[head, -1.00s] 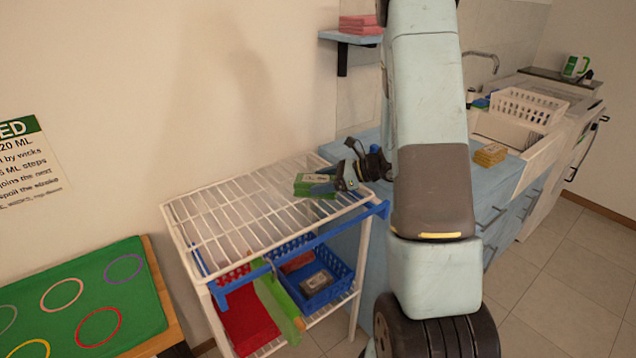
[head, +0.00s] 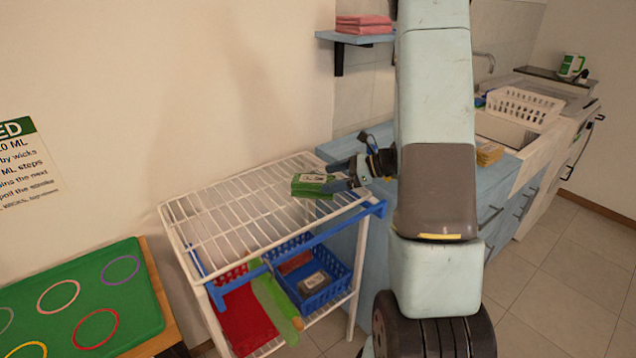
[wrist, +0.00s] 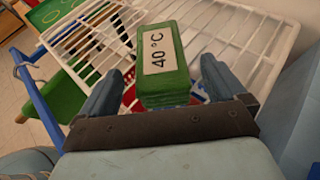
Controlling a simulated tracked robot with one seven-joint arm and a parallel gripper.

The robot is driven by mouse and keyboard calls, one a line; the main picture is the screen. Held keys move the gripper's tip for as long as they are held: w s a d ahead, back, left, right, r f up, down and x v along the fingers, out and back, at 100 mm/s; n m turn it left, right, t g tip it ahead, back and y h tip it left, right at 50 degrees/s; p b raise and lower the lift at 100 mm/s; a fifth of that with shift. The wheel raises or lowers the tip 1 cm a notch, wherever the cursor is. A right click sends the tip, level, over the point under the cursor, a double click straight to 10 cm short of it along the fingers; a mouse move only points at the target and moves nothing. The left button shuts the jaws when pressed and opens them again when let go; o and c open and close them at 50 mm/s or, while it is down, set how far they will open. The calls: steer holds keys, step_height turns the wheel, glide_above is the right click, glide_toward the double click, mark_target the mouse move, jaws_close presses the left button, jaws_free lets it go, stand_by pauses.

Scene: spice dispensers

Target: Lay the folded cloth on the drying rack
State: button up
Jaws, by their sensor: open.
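The folded cloth (head: 311,186) is green with a white label and lies on the wire top of the white drying rack (head: 230,222), near its right end. In the wrist view the cloth (wrist: 163,85) shows its label reading "40 °C", with the rack's wires (wrist: 225,48) beyond it. My gripper (head: 338,176) is open at the right side of the cloth. In the wrist view its two fingers (wrist: 160,85) stand either side of the cloth, with a gap visible on each side.
A blue rail (head: 300,246) runs along the rack's front. A blue counter (head: 375,150) stands right of the rack, and a wall shelf with pink cloths (head: 364,25) hangs above. The rack's left top is clear.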

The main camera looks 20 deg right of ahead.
steer(key=v, duration=0.7)
steer(key=shift+s+d+r, duration=0.1)
steer(key=shift+d+r, duration=0.05)
steer(key=s+a+r+n+g+h, duration=0.4)
steer(key=s+a+r+n+g, duration=0.1)
steer(key=s+a+r+n, duration=0.55)
steer(key=s+a+r+n+t+h, duration=0.2)
steer(key=s+r+n+t+h, duration=0.2)
steer(key=s+r+n+h, duration=0.4)
steer(key=s+r+n, duration=0.2)
steer(key=s+n, duration=0.3)
steer(key=shift+d, duration=0.15)
